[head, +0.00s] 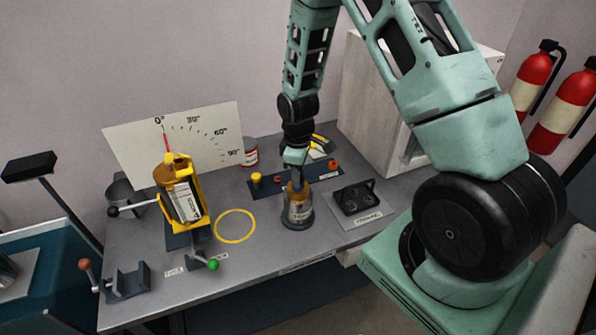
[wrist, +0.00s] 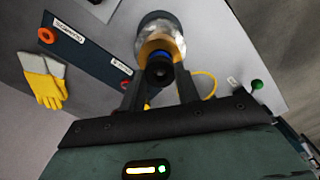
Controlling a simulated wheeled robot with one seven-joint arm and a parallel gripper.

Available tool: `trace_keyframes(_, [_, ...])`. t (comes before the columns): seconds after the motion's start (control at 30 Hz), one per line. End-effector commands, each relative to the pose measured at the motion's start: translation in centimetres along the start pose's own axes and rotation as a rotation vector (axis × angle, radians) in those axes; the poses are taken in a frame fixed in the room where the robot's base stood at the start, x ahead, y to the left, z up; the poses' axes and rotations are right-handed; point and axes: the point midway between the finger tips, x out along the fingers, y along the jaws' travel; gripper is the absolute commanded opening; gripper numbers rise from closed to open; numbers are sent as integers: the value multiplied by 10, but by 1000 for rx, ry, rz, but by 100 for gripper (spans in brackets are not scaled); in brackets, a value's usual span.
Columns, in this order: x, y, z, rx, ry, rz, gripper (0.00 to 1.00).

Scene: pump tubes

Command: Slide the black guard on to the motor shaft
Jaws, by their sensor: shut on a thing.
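My gripper (head: 297,178) points down over a silver cylinder with a gold top (head: 297,213), which stands upright on the grey bench and looks like the motor. In the wrist view my fingers (wrist: 160,76) close on a small round black part (wrist: 160,73), seemingly the guard. A blue ring (wrist: 160,54) shows just beyond it, in line with the gold top of the silver cylinder (wrist: 161,29). The black part hides the shaft, and I cannot tell how far it sits over it.
A yellow tilting cradle (head: 200,190) with a cylinder stands left, before an angle board (head: 225,125). A yellow ring (head: 235,226) lies between. A dark blue strip (head: 322,176) with small parts lies behind, and a tray (head: 346,211) with black parts lies right. Gloves (wrist: 44,80) lie farther back.

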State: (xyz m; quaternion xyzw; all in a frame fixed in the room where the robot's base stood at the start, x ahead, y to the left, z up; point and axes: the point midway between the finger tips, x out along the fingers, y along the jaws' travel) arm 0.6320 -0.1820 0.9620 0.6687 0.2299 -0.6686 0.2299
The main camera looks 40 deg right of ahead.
Motion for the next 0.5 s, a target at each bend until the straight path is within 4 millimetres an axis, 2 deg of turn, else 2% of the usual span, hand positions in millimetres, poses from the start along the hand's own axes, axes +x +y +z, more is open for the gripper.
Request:
trace_keyframes(0.47, [12, 0, 0, 0, 0, 0, 11])
trace_keyframes(0.5, [12, 0, 0, 0, 0, 0, 37])
